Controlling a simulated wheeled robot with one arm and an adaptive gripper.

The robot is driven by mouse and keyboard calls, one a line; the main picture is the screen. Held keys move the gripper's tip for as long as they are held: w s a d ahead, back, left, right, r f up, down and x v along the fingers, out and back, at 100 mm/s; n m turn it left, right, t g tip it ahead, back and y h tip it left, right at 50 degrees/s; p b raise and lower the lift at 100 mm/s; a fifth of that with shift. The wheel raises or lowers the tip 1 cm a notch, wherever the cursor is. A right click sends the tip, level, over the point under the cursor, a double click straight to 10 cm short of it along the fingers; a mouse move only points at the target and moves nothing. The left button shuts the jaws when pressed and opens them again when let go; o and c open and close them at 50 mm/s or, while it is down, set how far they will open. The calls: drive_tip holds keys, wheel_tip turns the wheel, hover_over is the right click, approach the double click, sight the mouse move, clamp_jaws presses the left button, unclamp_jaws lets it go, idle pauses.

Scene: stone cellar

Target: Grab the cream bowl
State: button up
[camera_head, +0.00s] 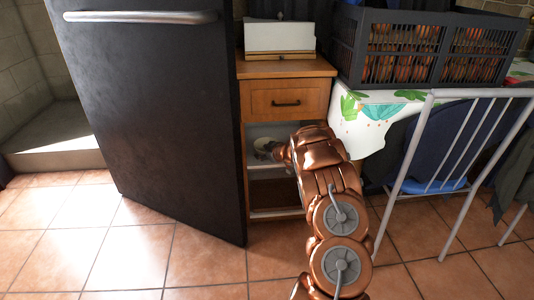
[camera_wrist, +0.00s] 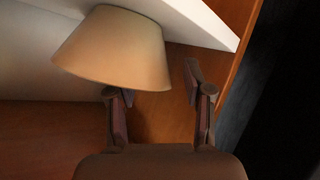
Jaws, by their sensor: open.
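The cream bowl (camera_wrist: 115,50) is large in the wrist view, its narrow end up in the picture and its wide rim down, close to a white shelf board (camera_wrist: 190,18). My gripper (camera_wrist: 153,85) is open; its left fingertip meets the bowl's rim in the picture and its right fingertip is just right of the bowl. I cannot tell whether either finger touches it. In the head view, the bowl (camera_head: 261,142) is a small pale shape inside the wooden cabinet (camera_head: 286,70), partly hidden by my gripper (camera_head: 268,151), which reaches into the open compartment.
A large dark door (camera_head: 150,110) stands close to the left of the cabinet. A drawer (camera_head: 288,102) sits above the compartment. To the right are a metal-framed chair (camera_head: 432,93) and a table with a black crate (camera_head: 348,45). Tiled floor is free at front left.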

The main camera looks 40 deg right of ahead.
drive_tip(key=shift+x, duration=1)
drive_tip(key=shift+w+f, duration=0.2)
drive_tip(key=shift+w, duration=0.05)
clamp_jaws()
